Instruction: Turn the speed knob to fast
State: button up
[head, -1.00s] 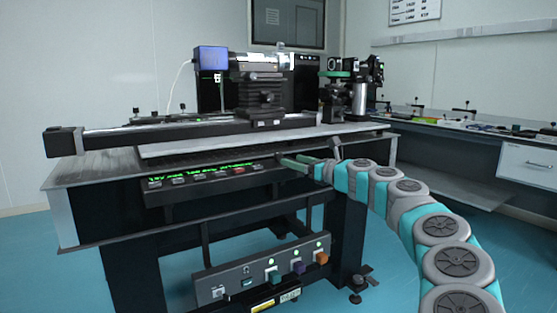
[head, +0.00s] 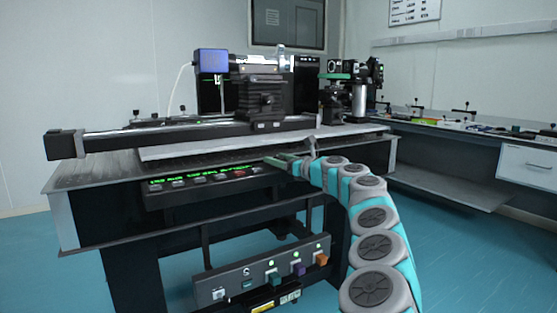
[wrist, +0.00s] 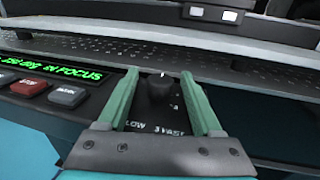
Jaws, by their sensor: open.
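The speed knob (wrist: 160,88) is a small dark round knob on the dark front panel in the wrist view. A pale mark shows at its top, and the labels below it read partly "LOW" and "FAST". My gripper (wrist: 166,80) has its two green fingers apart, one on each side of the knob. I cannot tell whether they touch it. In the head view my gripper (head: 280,161) is at the right end of the control panel (head: 205,185), and the knob is hidden there.
Grey and red buttons (wrist: 67,95) and a green text display (wrist: 55,69) lie left of the gripper. The perforated table top (wrist: 240,72) is just beyond the fingertips. A lower box (head: 262,270) with coloured knobs sits under the table.

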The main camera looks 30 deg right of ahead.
jog(key=shift+c, duration=0.2)
grip_shut()
dwell(0.4)
